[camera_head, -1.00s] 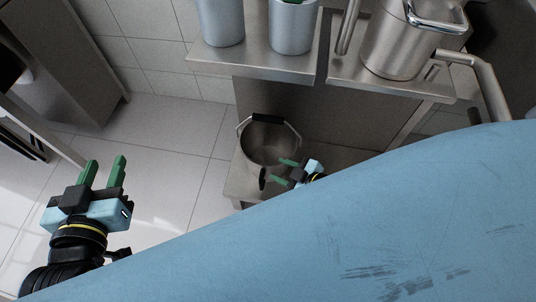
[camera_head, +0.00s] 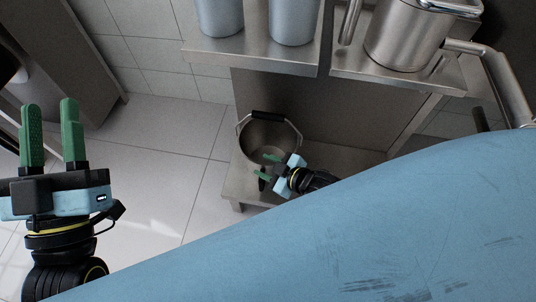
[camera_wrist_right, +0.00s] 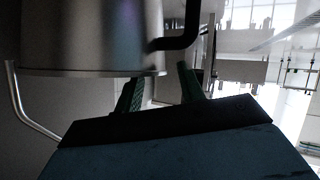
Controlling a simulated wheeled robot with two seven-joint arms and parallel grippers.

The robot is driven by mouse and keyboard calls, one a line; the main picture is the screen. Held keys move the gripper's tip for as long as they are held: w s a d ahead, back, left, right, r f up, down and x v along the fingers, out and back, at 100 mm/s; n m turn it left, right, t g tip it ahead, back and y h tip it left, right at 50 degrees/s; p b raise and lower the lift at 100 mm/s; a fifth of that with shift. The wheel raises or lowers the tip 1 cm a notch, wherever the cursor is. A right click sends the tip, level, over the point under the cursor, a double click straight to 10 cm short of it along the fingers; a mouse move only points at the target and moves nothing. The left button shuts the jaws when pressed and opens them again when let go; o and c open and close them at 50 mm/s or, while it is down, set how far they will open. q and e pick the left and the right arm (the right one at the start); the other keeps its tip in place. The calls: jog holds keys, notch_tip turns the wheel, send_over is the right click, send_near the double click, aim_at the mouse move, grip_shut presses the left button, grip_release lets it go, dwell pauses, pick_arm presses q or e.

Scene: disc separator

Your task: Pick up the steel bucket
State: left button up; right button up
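The steel bucket (camera_head: 250,145) stands upright on a low steel shelf in the head view. Its bail handle with a black grip (camera_head: 270,115) is raised at the rim, and a black side handle (camera_head: 262,181) sticks out at the near side. My right gripper (camera_head: 265,166) is open, its green fingers at the near side of the bucket by the side handle. In the right wrist view the bucket (camera_wrist_right: 90,35) fills the upper left, and the open fingers (camera_wrist_right: 160,85) are close to its edge; contact is unclear. My left gripper (camera_head: 48,115) is open and empty, far left.
An upper steel shelf (camera_head: 250,48) holds grey cylindrical containers (camera_head: 220,12) and a steel pot (camera_head: 400,40) above and behind the bucket. The low shelf (camera_head: 238,188) has bare room right of the bucket. Tiled floor (camera_head: 165,150) is clear to the left.

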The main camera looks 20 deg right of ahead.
jog(key=shift+b+x, duration=0.4)
jog(key=shift+x, duration=0.45)
pick_arm(q)
jog(key=shift+s+a+r+t+h, duration=0.15)
jog(key=shift+s+r+t+h, duration=0.15)
jog(key=shift+s+r+t, duration=0.55)
pick_arm(e)
jog(key=shift+w+a+f, duration=0.1)
jog(key=shift+w, duration=0.1)
pick_arm(q)
jog(key=shift+w+f, duration=0.2)
jog(key=shift+w, duration=0.05)
pick_arm(e)
jog(key=c, duration=0.8)
grip_shut()
jog(key=shift+s+f, duration=0.15)
jog(key=shift+f, duration=0.1)
jog(key=shift+r, duration=0.1)
